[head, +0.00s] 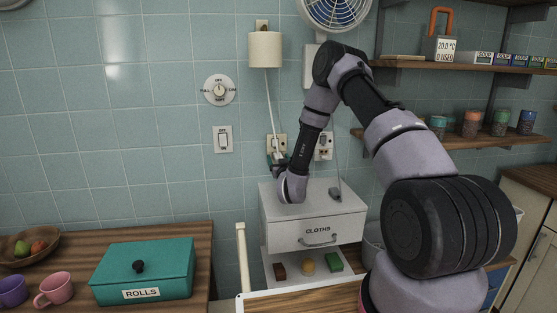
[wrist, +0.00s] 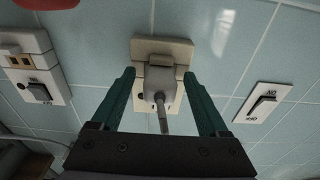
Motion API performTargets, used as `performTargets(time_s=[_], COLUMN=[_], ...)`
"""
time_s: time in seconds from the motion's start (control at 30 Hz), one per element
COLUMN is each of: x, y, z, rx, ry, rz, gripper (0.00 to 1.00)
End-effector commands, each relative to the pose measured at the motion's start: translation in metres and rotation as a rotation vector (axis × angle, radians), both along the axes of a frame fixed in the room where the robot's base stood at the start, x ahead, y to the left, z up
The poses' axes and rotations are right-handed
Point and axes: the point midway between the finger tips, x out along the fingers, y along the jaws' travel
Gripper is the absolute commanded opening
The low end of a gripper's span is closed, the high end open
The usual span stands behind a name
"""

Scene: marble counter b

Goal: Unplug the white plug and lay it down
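The white plug (wrist: 159,84) sits in a beige wall outlet (wrist: 150,46), with its cord hanging toward the camera in the wrist view. My gripper (wrist: 158,76) is open, with one green finger on each side of the plug. Gaps show between the fingers and the plug, and nothing is held. In the head view my gripper (head: 277,160) is at the outlet (head: 284,143), above the white drawer unit. A white cord (head: 269,105) runs down the wall to this outlet. My gripper and wrist mostly hide the plug there.
The CLOTHS drawer unit (head: 318,235) has a flat top with a small grey object (head: 335,194). A green ROLLS box (head: 143,270) stands left.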

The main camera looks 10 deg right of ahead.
Motion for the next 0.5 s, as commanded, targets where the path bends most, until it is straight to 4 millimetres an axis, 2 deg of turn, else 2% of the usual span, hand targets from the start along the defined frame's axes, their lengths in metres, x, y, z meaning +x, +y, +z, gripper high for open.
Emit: performTargets(time_s=[0.03, 0.17, 0.2, 0.23, 0.5], x=[0.0000, 0.0000, 0.0000, 0.0000, -0.0021], y=[-0.0001, -0.0001, -0.0001, -0.0001, -0.0002], z=[0.0000, 0.0000, 0.0000, 0.0000, -0.0002], rx=[0.000, 0.000, 0.000, 0.000, 0.000], ry=[0.000, 0.000, 0.000, 0.000, 0.000], rz=[0.000, 0.000, 0.000, 0.000, 0.000], gripper=[0.74, 0.24, 0.09, 0.00, 0.00])
